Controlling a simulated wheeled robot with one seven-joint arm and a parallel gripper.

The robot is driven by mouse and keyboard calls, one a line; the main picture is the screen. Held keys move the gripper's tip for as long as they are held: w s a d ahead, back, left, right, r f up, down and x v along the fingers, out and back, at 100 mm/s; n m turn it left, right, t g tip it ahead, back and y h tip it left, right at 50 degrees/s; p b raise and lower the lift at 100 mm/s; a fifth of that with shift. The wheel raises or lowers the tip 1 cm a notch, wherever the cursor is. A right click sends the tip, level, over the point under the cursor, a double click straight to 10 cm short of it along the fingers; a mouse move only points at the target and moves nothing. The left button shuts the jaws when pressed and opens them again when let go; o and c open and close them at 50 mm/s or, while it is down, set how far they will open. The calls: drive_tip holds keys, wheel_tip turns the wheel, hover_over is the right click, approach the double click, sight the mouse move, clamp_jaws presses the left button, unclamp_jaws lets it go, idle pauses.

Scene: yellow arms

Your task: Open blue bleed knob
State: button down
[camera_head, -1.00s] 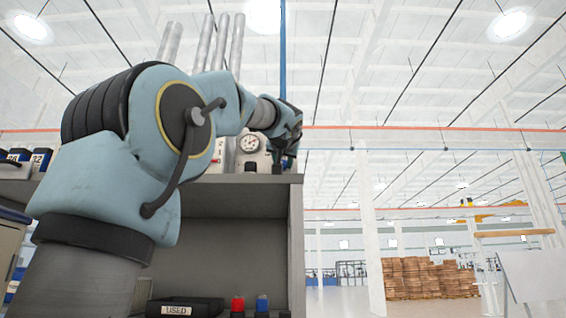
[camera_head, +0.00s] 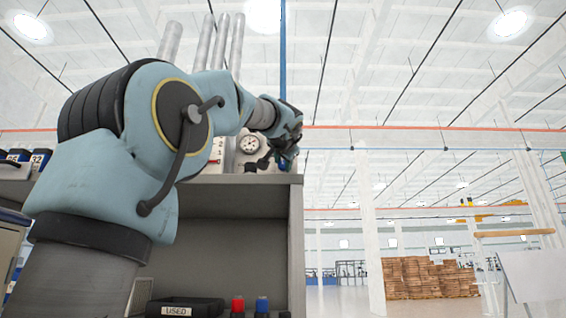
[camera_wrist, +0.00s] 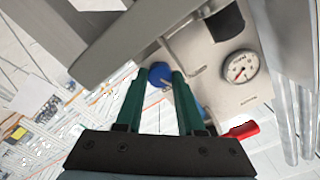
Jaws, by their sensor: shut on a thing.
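The blue bleed knob (camera_wrist: 160,72) shows in the wrist view between the tips of my gripper's green fingers (camera_wrist: 160,80). My gripper is shut on it, and the fingers partly cover its sides. The knob sits at the edge of a pale panel (camera_wrist: 215,90) that carries a round pressure gauge (camera_wrist: 239,67). In the head view my gripper (camera_head: 284,158) is at the right end of the shelf top, just right of the gauge (camera_head: 249,144). The knob cannot be made out there behind the gripper.
A red handle (camera_wrist: 243,130) lies close to the right finger in the wrist view. A grey bar (camera_wrist: 150,40) crosses above the knob. The grey shelf (camera_head: 230,187) holds a black "USED" tray (camera_head: 200,304) below. Open floor lies to the right.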

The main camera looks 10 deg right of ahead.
drive_tip(key=m+p, duration=0.1)
drive_tip(key=m, duration=0.5)
drive_tip(key=shift+r, duration=0.1)
drive_tip(key=m+p, duration=0.1)
drive_tip(key=m, duration=0.2)
drive_tip(key=shift+m+p, duration=0.3)
drive_tip(key=shift+m, duration=0.1)
drive_tip(key=shift+m+p, duration=0.45)
drive_tip(key=shift+m, duration=0.95)
drive_tip(key=c, duration=0.5)
unclamp_jaws()
drive_tip(key=s+b, duration=0.1)
drive_tip(key=s, duration=0.2)
drive_tip(key=s+a+b, duration=0.1)
drive_tip(key=s+b, duration=0.1)
drive_tip(key=s, duration=0.2)
drive_tip(key=s+a+b, duration=0.1)
drive_tip(key=s, duration=0.2)
drive_tip(key=shift+s, duration=0.3)
